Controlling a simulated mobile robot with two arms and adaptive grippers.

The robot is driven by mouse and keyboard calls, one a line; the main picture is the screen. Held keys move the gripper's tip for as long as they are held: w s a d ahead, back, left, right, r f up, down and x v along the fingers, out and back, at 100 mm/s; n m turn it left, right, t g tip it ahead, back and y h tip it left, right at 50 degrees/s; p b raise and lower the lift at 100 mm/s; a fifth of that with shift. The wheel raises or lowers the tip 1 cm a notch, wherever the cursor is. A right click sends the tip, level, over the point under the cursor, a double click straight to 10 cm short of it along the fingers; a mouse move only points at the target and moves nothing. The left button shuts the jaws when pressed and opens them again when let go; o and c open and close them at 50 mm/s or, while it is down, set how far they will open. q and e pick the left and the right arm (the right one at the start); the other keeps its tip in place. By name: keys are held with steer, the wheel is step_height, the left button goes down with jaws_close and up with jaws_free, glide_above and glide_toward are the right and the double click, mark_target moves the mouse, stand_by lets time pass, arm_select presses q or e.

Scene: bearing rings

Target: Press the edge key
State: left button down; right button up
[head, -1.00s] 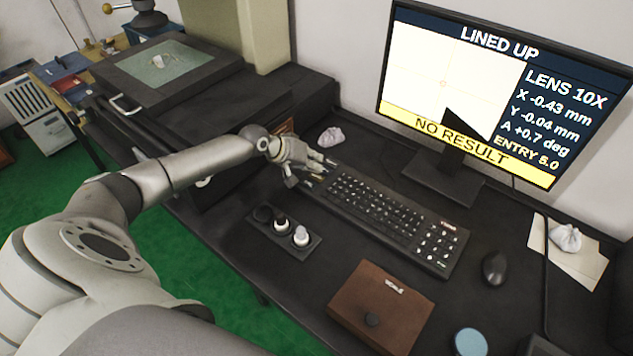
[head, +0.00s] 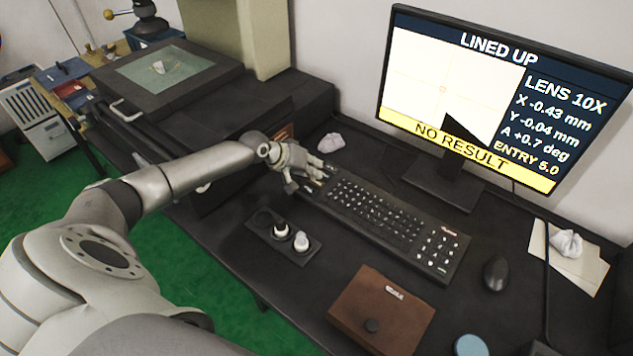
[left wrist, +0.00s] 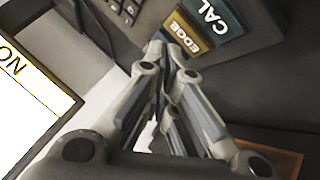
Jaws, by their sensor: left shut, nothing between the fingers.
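The gold EDGE key (left wrist: 187,33) shows in the left wrist view, beside a green CAL key (left wrist: 212,20). My left gripper (left wrist: 160,52) is shut and empty. In the head view my left gripper (head: 326,173) is over the left end of the black keyboard (head: 388,218) and hides most of the keys there. The monitor (head: 450,75) reads LINED UP and NO RESULT. My right gripper is not in view.
A crumpled white ball (head: 331,143) lies just behind the left gripper. A block with knobs (head: 284,238) and a brown box (head: 381,310) stand in front of the keyboard. A mouse (head: 495,273) lies to its right. The stage with glass (head: 165,68) is at the back left.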

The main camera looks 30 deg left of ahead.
mark_target(314, 180)
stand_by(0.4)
arm_select(q)
steer(key=shift+f, duration=0.45)
steer(key=shift+f+b, duration=0.4)
steer(key=shift+b, duration=0.05)
stand_by(0.4)
steer(key=shift+r, duration=0.15)
steer(key=shift+r+p, duration=0.7)
steer(key=shift+p, duration=0.1)
step_height(314, 180, up, 5)
steer(key=p, duration=0.4)
steer(key=shift+p, duration=0.35)
